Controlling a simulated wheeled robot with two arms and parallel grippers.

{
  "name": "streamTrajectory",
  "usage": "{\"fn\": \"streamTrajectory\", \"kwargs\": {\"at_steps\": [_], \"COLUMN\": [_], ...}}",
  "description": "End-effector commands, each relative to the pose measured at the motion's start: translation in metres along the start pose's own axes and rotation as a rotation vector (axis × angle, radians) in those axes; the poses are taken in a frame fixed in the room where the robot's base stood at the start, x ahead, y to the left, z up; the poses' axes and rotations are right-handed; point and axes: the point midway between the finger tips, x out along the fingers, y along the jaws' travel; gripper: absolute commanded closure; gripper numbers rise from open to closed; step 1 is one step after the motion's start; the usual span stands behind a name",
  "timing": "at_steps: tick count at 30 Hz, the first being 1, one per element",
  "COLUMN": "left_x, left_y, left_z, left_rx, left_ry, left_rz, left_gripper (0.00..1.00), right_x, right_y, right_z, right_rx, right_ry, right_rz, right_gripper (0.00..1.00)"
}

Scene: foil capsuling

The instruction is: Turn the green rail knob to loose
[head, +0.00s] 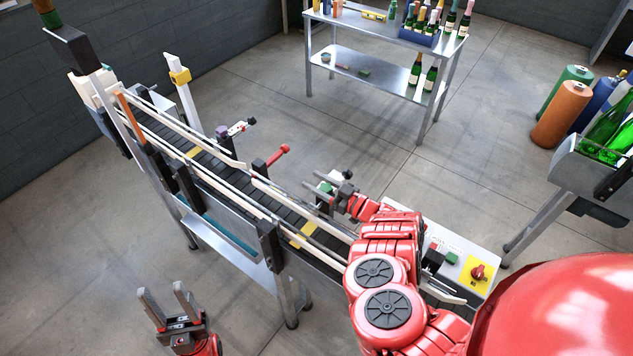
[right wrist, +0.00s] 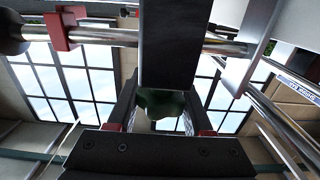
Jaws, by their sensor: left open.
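The green rail knob (head: 326,188) is on the near-right side rail of the conveyor, beside a black clamp block. In the right wrist view the dark green knob (right wrist: 163,102) is in the middle, below a black block that covers its upper part. My right gripper (head: 322,186) is at the knob, with one finger on each side of it. I cannot tell whether the fingers touch it. My left gripper (head: 166,294) is open and empty, low in front of the conveyor, away from the knob.
The conveyor (head: 222,165) runs diagonally with rails on both sides. A red knob (head: 285,150) sticks out from the rail farther along. A control box with a red switch (head: 479,272) stands right of my right arm. A bottle table (head: 385,30) is at the back, beyond clear floor.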

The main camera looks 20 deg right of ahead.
Motion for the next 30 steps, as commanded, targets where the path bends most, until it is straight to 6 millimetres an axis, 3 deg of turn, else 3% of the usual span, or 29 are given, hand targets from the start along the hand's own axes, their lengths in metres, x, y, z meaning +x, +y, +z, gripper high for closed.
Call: {"fn": "streamTrajectory", "kwargs": {"at_steps": [1, 8, 22, 26, 30], "left_x": [0.0, 0.0, -0.009, -0.026, -0.057], "left_y": [0.0, 0.0, 0.001, 0.001, 0.003], "left_z": [0.0, 0.0, 0.002, 0.004, 0.01], "left_rx": [0.0, 0.0, 0.0, 0.0, 0.0], "left_ry": [0.0, 0.0, 0.0, 0.0, 0.0], "left_rz": [0.0, 0.0, 0.0, 0.0, 0.0], "left_gripper": [0.5, 0.5, 0.5, 0.5, 0.5], "right_x": [0.0, 0.0, -0.001, -0.001, -0.001], "right_y": [0.0, 0.0, -0.001, -0.003, -0.007], "right_z": [0.0, 0.0, 0.002, 0.005, 0.009], "right_rx": [0.0, -0.001, -0.007, -0.01, -0.008], "right_ry": [0.0, 0.0, 0.003, 0.007, 0.011], "right_rz": [0.0, 0.0, -0.1, -0.188, -0.299], "right_gripper": [0.6, 1.0, 1.0, 1.0, 1.0]}}
